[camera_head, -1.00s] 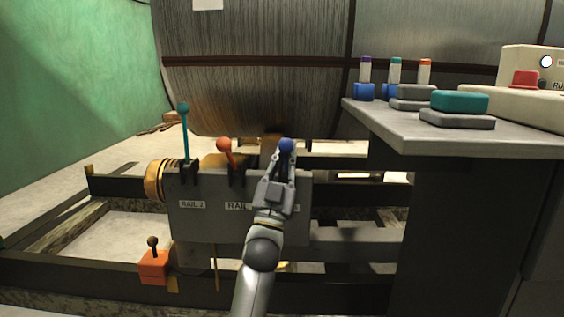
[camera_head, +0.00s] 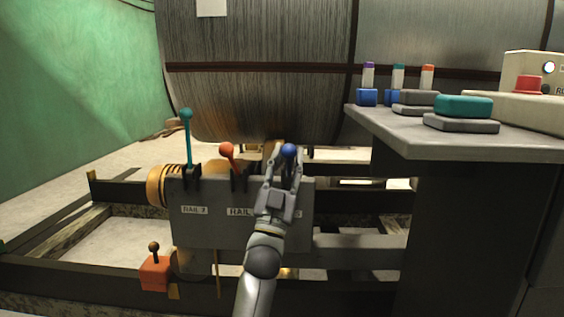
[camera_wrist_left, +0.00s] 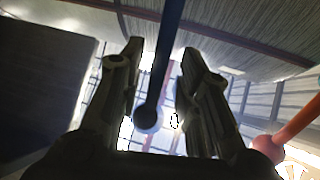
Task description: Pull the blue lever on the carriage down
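The blue lever's ball knob (camera_head: 289,150) shows at the top of the grey carriage box (camera_head: 205,228). My left gripper (camera_head: 283,158) is at this lever, its fingers apart with the knob close to their tips. In the left wrist view the open fingers (camera_wrist_left: 158,58) stand on both sides of the dark blue lever (camera_wrist_left: 171,40), with a visible gap on each side. Its ball end (camera_wrist_left: 147,117) lies between the fingers, toward the palm. In the head view the gripper hides the lever's lower part and slot. My right gripper is not in view.
A red lever (camera_head: 227,150) and an upright teal lever (camera_head: 187,135) stand to the left on the same carriage. The red knob (camera_wrist_left: 268,147) is close to the gripper in the wrist view. A grey table (camera_head: 455,142) with several objects stands at right. A big drum (camera_head: 255,100) is behind.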

